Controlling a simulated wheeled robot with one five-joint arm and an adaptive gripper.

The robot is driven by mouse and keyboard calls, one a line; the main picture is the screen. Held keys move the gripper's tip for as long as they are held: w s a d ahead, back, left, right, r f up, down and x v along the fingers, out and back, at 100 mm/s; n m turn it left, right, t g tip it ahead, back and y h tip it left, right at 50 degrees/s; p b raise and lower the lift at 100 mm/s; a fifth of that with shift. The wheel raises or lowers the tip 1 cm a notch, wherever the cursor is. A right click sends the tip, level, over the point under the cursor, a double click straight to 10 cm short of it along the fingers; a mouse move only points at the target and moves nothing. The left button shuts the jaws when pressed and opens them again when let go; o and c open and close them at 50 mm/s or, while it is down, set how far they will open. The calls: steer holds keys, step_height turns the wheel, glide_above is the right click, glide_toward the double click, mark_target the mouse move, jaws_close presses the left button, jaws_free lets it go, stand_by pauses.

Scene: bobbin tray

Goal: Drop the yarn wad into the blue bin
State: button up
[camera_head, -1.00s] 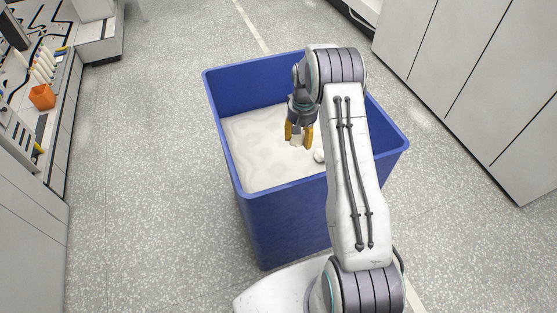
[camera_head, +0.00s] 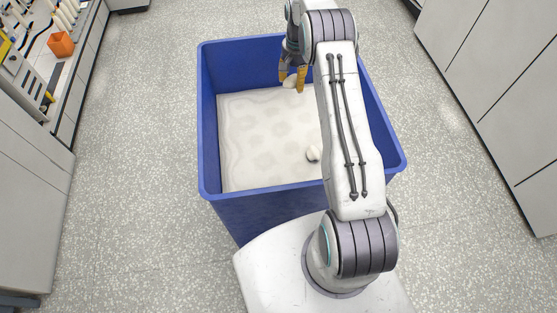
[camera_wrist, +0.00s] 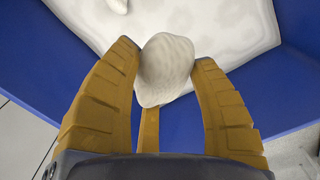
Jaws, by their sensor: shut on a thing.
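The yarn wad (camera_wrist: 165,68) is a whitish, rounded lump. My gripper (camera_head: 293,82) is shut on it, with yellow-orange fingers around it in the wrist view. In the head view the wad (camera_head: 290,80) shows pale between the fingertips. The blue bin (camera_head: 205,130) is large, open-topped and lined with a pale white floor or filling. The gripper and wad appear over the far part of the bin, near its back wall; their exact height cannot be told. The bin's blue wall (camera_wrist: 285,85) also shows in the wrist view.
Another small white lump (camera_head: 313,153) lies inside the bin, partly beside my arm. An orange container (camera_head: 61,44) stands on a bench at the upper left. Grey cabinets (camera_head: 490,90) line the right side. Speckled floor is clear around the bin.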

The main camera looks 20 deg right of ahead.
steer(key=shift+w+d, duration=0.1)
steer(key=shift+d, duration=0.05)
steer(key=shift+r+m, duration=0.1)
steer(key=shift+m, duration=0.6)
steer(key=shift+f, duration=0.2)
steer(key=shift+f+b, duration=1.45)
steer(key=shift+f, duration=1.4)
steer(key=o, duration=0.8)
steer(key=shift+o, duration=0.2)
step_height(320, 180, up, 12)
